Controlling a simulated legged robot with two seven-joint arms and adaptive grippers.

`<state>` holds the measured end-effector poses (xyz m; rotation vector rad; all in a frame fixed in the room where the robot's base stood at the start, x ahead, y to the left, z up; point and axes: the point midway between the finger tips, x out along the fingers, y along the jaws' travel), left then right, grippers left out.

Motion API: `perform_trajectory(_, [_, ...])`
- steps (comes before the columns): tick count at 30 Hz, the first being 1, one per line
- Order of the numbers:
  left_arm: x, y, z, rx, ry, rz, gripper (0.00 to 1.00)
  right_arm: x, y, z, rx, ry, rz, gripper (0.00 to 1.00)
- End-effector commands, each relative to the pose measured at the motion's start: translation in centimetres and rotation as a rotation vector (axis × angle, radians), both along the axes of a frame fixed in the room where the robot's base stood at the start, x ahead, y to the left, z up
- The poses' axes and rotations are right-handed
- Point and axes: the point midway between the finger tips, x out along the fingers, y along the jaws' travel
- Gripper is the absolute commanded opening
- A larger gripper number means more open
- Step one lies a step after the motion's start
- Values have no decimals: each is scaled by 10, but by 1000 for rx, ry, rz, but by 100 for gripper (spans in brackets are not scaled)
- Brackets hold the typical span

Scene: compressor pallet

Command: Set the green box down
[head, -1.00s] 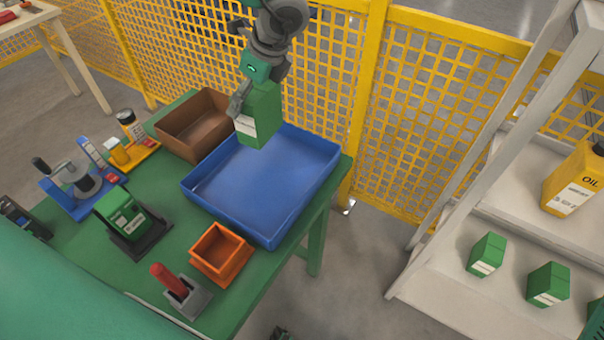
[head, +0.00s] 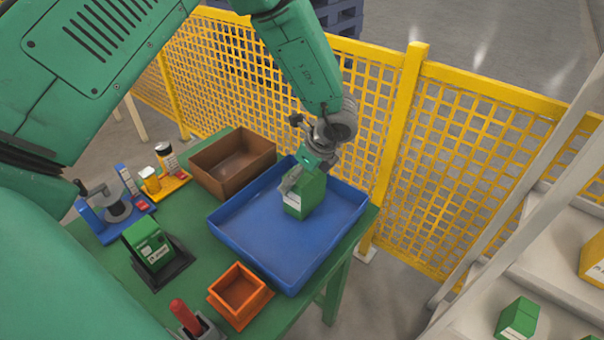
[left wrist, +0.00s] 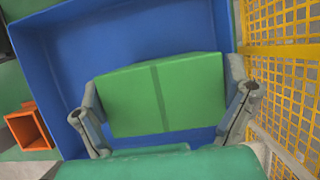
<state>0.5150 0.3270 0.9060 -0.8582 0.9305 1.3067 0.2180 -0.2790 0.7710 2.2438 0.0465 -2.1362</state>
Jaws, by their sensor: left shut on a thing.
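The green box (head: 305,195) is upright at the blue tray (head: 262,265), within its walls toward the far side in the head view. My left gripper (head: 303,178) is shut on the box from above. In the left wrist view the green box (left wrist: 160,95) sits between the two fingers, one on each side, with the blue tray (left wrist: 75,50) around and under it. I cannot tell for sure whether the box's bottom touches the tray floor. My right gripper is not in view.
A brown bin (head: 232,163) stands behind the tray, and an orange bin (head: 239,292) stands in front. A yellow mesh fence (head: 400,150) runs close behind the green table (head: 190,225). The tray's near part is clear.

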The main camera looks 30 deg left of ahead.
Motion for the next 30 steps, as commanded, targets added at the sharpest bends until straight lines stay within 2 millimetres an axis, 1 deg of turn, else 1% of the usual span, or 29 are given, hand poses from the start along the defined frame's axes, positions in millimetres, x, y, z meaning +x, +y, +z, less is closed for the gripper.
perform_trajectory(3, [0, -1, 0, 0, 0, -1, 55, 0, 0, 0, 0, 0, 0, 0])
perform_trajectory(4, [-1, -1, 0, -1, 1, -1, 98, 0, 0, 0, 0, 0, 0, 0])
perform_trajectory(5, [-1, -1, -1, -1, 1, -1, 100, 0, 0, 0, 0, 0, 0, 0])
perform_trajectory(13, [-1, 0, 0, -1, 1, -1, 100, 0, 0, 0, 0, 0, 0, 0])
perform_trajectory(17, [0, -4, 10, -2, -2, -1, 100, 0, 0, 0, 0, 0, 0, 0])
perform_trajectory(20, [-1, -11, 26, -2, -3, 1, 100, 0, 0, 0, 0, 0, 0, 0])
perform_trajectory(27, [-2, -31, 74, -1, -3, 0, 100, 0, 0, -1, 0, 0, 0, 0])
perform_trajectory(30, [-3, -38, 90, -1, -2, -1, 100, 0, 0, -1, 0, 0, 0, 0])
